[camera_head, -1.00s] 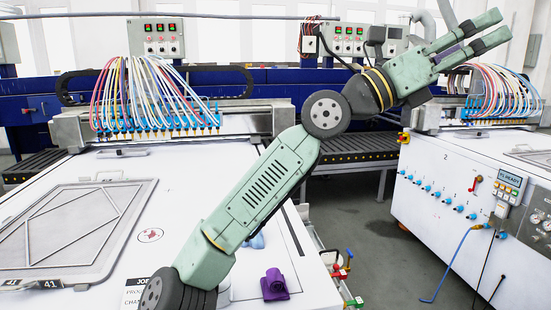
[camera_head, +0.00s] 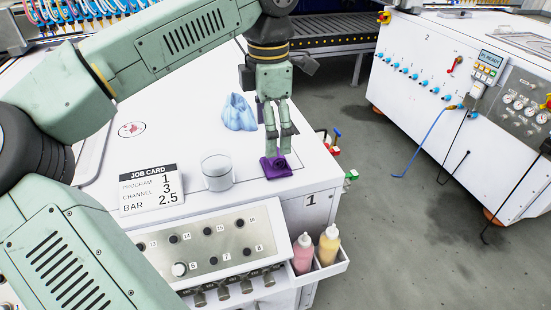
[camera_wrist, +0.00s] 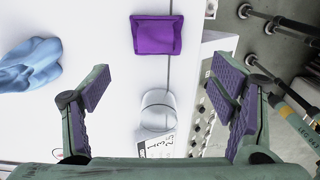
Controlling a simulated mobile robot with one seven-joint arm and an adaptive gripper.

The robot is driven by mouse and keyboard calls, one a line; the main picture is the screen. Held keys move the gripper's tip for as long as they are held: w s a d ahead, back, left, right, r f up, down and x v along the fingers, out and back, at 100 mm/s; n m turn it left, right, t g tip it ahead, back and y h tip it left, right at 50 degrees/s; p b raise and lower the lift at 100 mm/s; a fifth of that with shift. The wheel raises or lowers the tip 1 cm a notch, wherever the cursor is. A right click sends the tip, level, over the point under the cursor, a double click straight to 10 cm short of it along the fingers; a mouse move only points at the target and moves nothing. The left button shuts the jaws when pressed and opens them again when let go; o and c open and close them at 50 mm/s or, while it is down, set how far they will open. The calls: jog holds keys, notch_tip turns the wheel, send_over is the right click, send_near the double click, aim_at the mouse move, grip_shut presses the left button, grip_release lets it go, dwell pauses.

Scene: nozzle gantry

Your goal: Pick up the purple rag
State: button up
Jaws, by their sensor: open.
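The rag appears beyond the fingertips, so I see no contact. The exact height gap is hard to tell.
A clear glass (camera_head: 217,171) stands left of the rag, and a light-blue cloth (camera_head: 238,112) lies behind. A job card (camera_head: 152,188) and a knobbed control panel (camera_head: 215,250) are nearer. Two bottles (camera_head: 329,246) stand in a side tray.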

jog(key=f, duration=0.2)
jog(key=f+p, duration=0.1)
jog(key=f, duration=0.4)
jog(key=shift+w+d+f+p, duration=0.2)
jog(key=shift+w+d+p, duration=0.1)
jog(key=shift+w+p, duration=0.05)
jog(key=shift+c, duration=0.3)
jog(key=c, duration=1.2)
jog(key=shift+r, duration=0.1)
jog(key=shift+r, duration=0.4)
jog(key=shift+s+d+r+b, duration=0.1)
jog(key=shift+s+r+b, duration=0.15)
jog(key=shift+r+b, duration=0.3)
jog(key=shift+s+d+r+b, duration=0.1)
jog(key=shift+s+r+b, duration=0.2)
jog(key=shift+r, duration=0.35)
jog(key=s+d+b, duration=0.1)
jog(key=s, duration=0.3)
jog(key=s+d+r+b, duration=0.1)
jog(key=s, duration=0.4)
jog(key=s+d+b, duration=0.1)
jog(key=s+d, duration=0.1)
jog(key=s, duration=0.3)
jog(key=shift+s+r, duration=0.2)
jog(key=shift+r, duration=0.15)
